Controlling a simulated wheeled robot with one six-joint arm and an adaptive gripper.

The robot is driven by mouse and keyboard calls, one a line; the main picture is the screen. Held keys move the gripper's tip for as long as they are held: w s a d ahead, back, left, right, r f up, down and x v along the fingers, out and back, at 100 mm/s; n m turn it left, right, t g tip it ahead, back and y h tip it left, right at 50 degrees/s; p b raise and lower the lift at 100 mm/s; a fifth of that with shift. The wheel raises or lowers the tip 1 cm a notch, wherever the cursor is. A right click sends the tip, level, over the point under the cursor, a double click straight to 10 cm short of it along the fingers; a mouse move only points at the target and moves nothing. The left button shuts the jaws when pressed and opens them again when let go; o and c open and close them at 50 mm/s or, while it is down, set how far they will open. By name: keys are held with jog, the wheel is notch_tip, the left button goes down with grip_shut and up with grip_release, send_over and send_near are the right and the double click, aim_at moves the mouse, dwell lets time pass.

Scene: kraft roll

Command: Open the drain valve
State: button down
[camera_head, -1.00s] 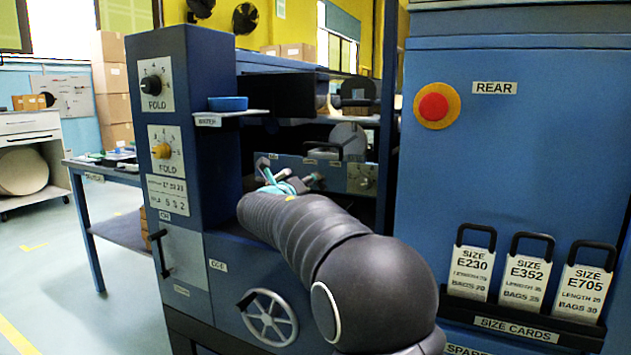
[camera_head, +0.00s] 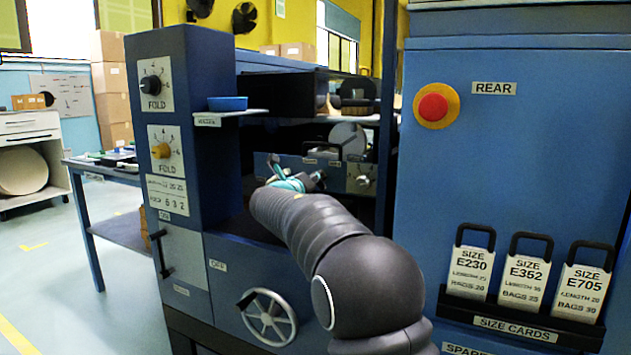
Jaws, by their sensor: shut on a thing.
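My gripper (camera_head: 293,180) is inside the open bay of the blue machine, in front of a grey-blue panel (camera_head: 295,165). Its teal and dark jaws are small in view and partly hidden by my own arm. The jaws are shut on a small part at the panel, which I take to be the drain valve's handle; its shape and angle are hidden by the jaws. No label for the drain valve is readable.
A shelf (camera_head: 240,115) with a blue tray (camera_head: 228,103) juts above the bay. A spoked handwheel (camera_head: 270,317) sits below left. The right cabinet (camera_head: 560,140) carries a red button (camera_head: 433,107) and size cards (camera_head: 520,280). A knob (camera_head: 363,178) is right of my gripper.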

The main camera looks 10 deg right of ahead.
jog(key=shift+m, duration=0.4)
jog(key=m+b, duration=0.1)
jog(key=m, duration=0.3)
jog(key=shift+s+d+b, duration=0.1)
jog(key=shift+b, duration=0.3)
jog(key=m+b, duration=0.2)
jog(key=m, duration=0.2)
jog(key=shift+s+d+f, duration=0.1)
jog(key=m+b, duration=0.2)
jog(key=m, duration=0.3)
jog(key=shift+d+b, duration=0.15)
jog(key=shift+b, duration=0.25)
jog(key=shift+s+d+m, duration=0.1)
jog(key=shift+s+m, duration=0.05)
jog(key=shift+m, duration=1.85)
jog(key=c, duration=1.1)
grip_release()
jog(key=shift+c, duration=0.2)
